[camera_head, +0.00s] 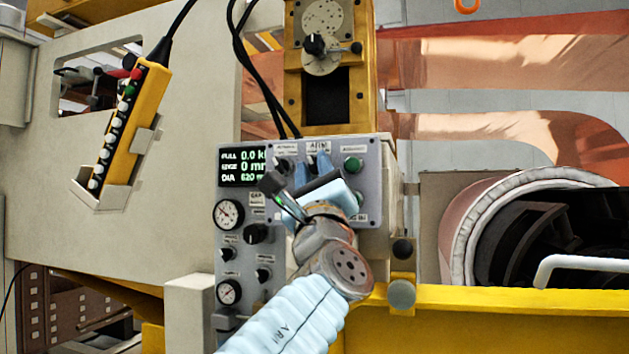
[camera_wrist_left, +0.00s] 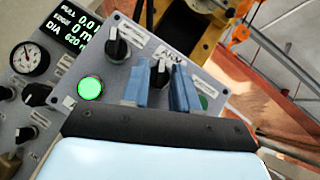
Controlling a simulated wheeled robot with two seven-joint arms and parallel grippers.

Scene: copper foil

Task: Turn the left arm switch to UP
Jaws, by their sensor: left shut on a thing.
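A black rotary switch (camera_wrist_left: 159,72) with a white pointer mark sits on the grey control panel (camera_wrist_left: 130,60), under a label that seems to read ARM. My left gripper (camera_wrist_left: 160,88) has its two blue fingers on either side of this switch and is shut on it. In the head view, my left gripper (camera_head: 310,168) reaches up to the top of the panel (camera_head: 371,190), and its fingers mostly hide the switch. The setting the pointer shows is too small to read. My right gripper is not in view.
Another black knob (camera_wrist_left: 117,46) stands beside the gripped switch. A lit green button (camera_wrist_left: 90,88) is below it. A yellow pendant (camera_head: 130,125) hangs at left. A copper roll (camera_head: 470,215) is at right.

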